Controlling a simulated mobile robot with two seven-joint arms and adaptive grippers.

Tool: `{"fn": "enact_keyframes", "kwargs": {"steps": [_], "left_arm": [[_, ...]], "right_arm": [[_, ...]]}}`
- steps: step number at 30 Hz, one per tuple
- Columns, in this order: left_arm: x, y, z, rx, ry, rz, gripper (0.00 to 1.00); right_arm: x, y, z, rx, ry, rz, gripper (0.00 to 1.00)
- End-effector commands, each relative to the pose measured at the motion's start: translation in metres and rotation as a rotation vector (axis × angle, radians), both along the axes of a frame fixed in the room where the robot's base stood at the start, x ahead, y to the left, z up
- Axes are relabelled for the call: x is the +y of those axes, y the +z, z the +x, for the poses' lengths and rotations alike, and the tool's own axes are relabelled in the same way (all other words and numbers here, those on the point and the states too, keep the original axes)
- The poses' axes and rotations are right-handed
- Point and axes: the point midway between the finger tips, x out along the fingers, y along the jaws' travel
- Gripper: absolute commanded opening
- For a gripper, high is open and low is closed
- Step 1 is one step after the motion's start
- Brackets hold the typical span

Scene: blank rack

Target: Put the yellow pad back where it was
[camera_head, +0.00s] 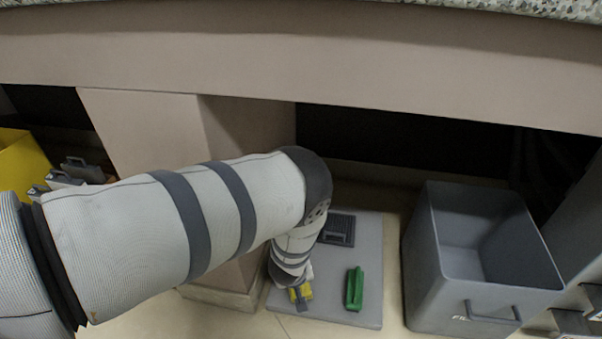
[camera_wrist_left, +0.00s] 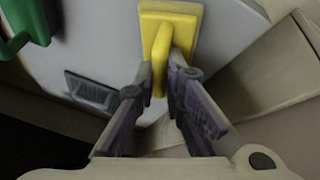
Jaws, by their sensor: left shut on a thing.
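The yellow pad (camera_wrist_left: 185,17) has a flat base and a raised yellow grip. In the left wrist view my left gripper (camera_wrist_left: 160,85) is shut on that grip. I cannot tell whether the pad touches the board. A green pad (camera_head: 354,288) with a handle is on the board to the right. A dark grey pad-like piece (camera_head: 338,230) lies at its back. My right gripper is not in view.
A grey open bin (camera_head: 424,270) stands right of the board. A beige pillar (camera_head: 232,285) stands behind my left arm, under a beam (camera_head: 300,60). A yellow box (camera_head: 22,165) and several grey items are at the far left. Free floor lies in front of the board.

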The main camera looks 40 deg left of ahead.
Motion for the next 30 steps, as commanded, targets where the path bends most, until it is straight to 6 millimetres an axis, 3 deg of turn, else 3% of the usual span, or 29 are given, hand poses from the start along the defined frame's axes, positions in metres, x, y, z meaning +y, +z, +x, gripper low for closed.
{"fn": "enact_keyframes", "kwargs": {"steps": [9,10,12,21,25,30], "left_arm": [[0.000,-0.002,0.001,-0.002,-0.001,0.000,0.00],[0.000,-0.002,0.001,-0.002,-0.001,0.000,0.14],[0.000,-0.001,0.001,-0.002,-0.001,0.000,0.30],[0.000,0.001,0.001,-0.003,-0.001,0.001,0.30],[-0.003,0.023,-0.004,-0.004,-0.001,0.000,0.30],[-0.014,0.071,-0.021,-0.008,-0.002,0.000,0.30]], "right_arm": [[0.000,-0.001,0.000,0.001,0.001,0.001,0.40],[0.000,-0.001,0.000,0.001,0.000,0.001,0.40],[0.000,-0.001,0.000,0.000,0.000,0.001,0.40],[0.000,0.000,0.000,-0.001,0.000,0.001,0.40],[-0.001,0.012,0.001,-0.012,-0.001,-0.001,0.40],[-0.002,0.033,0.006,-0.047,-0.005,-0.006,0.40]]}}
